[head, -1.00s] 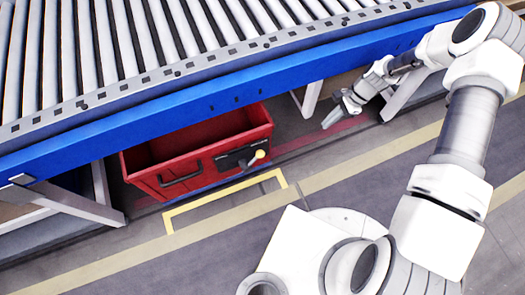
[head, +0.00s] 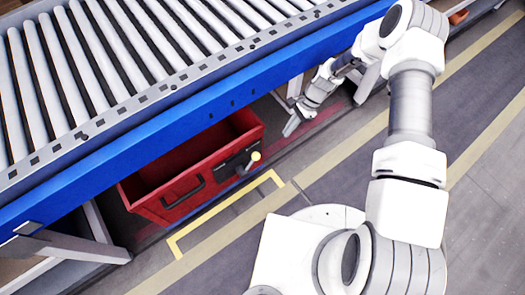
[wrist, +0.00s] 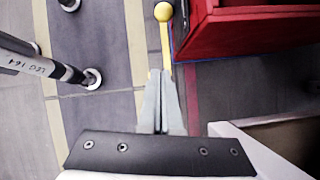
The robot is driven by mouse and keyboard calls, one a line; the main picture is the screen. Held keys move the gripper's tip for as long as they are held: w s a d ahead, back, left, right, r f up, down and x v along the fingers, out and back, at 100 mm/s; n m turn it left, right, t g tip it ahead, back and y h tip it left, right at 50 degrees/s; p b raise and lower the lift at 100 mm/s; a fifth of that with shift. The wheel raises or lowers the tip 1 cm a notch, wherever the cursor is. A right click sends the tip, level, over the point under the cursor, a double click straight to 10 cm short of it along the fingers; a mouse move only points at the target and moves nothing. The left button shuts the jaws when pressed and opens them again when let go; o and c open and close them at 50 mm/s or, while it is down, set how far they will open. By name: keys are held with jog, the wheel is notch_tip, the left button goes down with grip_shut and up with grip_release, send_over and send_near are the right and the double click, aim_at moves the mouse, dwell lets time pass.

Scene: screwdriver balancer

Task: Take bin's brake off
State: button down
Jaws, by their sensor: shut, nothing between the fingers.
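The red bin (head: 190,175) sits on the floor under the blue-edged conveyor, with a black handle on its front. A brake lever with a pale yellow knob (head: 256,156) sticks out from a black plate at the right of the bin's front. My gripper (head: 291,128) is to the right of the bin, pointing down and apart from it. In the wrist view the yellow knob (wrist: 163,12) shows ahead of the shut, empty fingers (wrist: 161,75), and the bin's red side (wrist: 235,30) is at upper right. The lever's mounting is hidden there.
The roller conveyor (head: 110,70) with its blue rail (head: 150,150) runs above the bin. Its grey support legs (head: 70,245) stand at both sides. Yellow tape (head: 225,212) marks the floor in front. In the wrist view a labelled pole (wrist: 45,62) stands at left.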

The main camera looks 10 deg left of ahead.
dwell(0.3)
jog(key=s+a+f+b, duration=0.4)
jog(key=s+a+f, duration=0.1)
jog(key=f, duration=0.3)
jog(key=shift+s+a+b, duration=0.35)
jog(key=shift+a, duration=0.35)
jog(key=shift+r, duration=0.15)
jog(key=shift+s+a+r+p, duration=0.15)
jog(key=shift+p, duration=0.35)
